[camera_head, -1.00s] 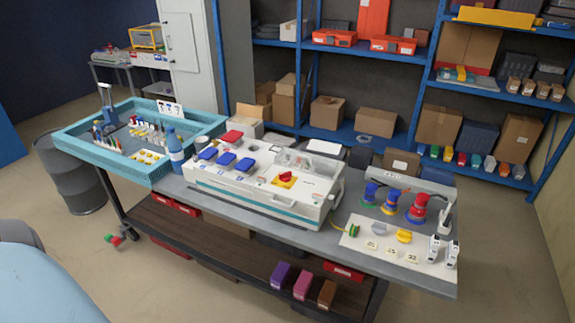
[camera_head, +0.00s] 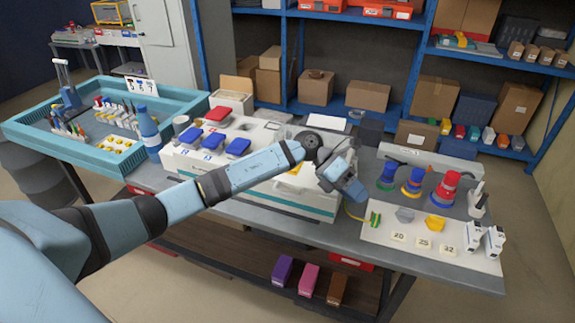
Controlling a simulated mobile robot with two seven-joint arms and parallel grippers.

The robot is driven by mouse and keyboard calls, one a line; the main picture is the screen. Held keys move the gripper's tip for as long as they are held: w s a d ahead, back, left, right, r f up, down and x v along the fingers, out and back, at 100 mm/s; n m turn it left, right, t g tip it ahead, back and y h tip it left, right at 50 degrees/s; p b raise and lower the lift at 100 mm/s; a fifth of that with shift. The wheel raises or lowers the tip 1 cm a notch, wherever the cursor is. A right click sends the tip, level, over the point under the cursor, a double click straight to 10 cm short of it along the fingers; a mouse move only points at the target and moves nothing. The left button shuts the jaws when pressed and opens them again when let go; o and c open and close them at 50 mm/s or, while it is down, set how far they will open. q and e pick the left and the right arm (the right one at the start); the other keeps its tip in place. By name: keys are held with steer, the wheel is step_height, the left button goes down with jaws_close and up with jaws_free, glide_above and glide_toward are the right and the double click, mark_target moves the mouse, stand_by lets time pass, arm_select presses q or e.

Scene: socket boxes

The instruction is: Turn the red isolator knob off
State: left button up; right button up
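The white socket box (camera_head: 180,158) stands on the grey workbench, with blue lids and one red lid along its left half. A bit of the yellow isolator plate (camera_head: 295,169) shows behind my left forearm. The red isolator knob is hidden behind my arm and wrist. My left arm reaches across the front of the box, and my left gripper (camera_head: 345,182) hangs over the box's right end, close to the isolator. I cannot see whether its fingers are apart, or whether they touch the knob. My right gripper is not in view.
A blue tray (camera_head: 25,133) with tools and a blue bottle (camera_head: 147,132) are left of the box. Stacked coloured rings (camera_head: 413,182) and a white board (camera_head: 385,236) with small parts lie to the right. Blue shelving (camera_head: 404,85) stands behind the bench.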

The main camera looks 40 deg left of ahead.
arm_select(q)
steer(key=w+a+y, duration=0.1)
steer(key=a+y, duration=0.1)
steer(key=a, duration=0.2)
steer(key=w+a+r+y+b, duration=0.1)
steer(key=w+a+y, duration=0.1)
steer(key=a, duration=0.1)
steer(key=w+a+r+m+y+b, duration=0.1)
steer(key=w+a+y, duration=0.1)
steer(key=a, duration=0.2)
steer(key=shift+w+a+r, duration=0.2)
steer(key=shift+a, duration=0.1)
steer(key=w+a+r+n+y+b, duration=0.15)
steer(key=a+r+y, duration=0.5)
steer(key=a, duration=0.65)
steer(key=shift+m+h, duration=0.25)
steer(key=shift+h, duration=0.1)
steer(key=f, duration=1.2)
steer(key=shift+w+a+f, duration=0.15)
steer(key=shift+w+f, duration=0.1)
steer(key=shift+f, duration=0.05)
jaws_close()
